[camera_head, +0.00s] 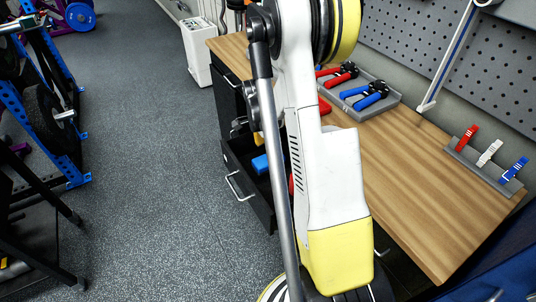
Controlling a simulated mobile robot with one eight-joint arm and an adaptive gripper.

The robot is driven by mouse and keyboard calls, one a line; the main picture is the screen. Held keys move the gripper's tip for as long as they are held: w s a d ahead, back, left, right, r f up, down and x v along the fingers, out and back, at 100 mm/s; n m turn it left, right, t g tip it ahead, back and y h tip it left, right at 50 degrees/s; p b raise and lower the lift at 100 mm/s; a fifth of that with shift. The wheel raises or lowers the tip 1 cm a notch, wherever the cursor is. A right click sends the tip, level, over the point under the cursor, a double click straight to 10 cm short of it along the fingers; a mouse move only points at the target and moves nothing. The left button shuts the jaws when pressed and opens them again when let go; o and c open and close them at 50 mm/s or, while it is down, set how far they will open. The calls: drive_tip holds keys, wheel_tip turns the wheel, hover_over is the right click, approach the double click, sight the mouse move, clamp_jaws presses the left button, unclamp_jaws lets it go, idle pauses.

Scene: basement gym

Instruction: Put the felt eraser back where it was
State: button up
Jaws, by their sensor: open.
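No object can be told for sure as the felt eraser. An open drawer (262,205) under the bench holds a blue block (260,163), a bit of something yellow (263,138) and a bit of something red (291,184). A red block-like thing (324,106) shows on the bench top beside my arm. My gripper (238,128) is partly seen left of my arm, above the open drawer. It is open, with no object seen in it. My arm hides much of the drawer and part of the bench.
The wooden bench top (425,175) is clear in the middle. A grey tray (392,97) holds red- and blue-handled tools. A grey rack (462,155) holds red, white and blue clips at the right. A lamp post (447,60) stands behind. Open floor (150,180) lies left; gym racks stand beyond.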

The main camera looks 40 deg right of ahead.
sight(265, 160)
drive_tip(key=a+r+n+t+p, duration=0.1)
drive_tip(key=a+r+n, duration=0.2)
drive_tip(key=a+r, duration=0.35)
drive_tip(key=a+r+n+t+p, duration=0.1)
drive_tip(key=a+r+n, duration=0.25)
drive_tip(key=r, duration=0.65)
drive_tip(key=s+a+r+n+t, duration=0.2)
drive_tip(key=s+a+r+n, duration=0.2)
drive_tip(key=a, duration=0.5)
drive_tip(key=s+a+r+n+t+y, duration=0.1)
drive_tip(key=s+a+r+n+t, duration=0.2)
drive_tip(key=s+a+n, duration=0.5)
drive_tip(key=shift+a+r+n+t, duration=0.3)
drive_tip(key=shift+a+r+n, duration=0.25)
drive_tip(key=shift+a+n, duration=0.45)
drive_tip(key=shift+d, duration=0.2)
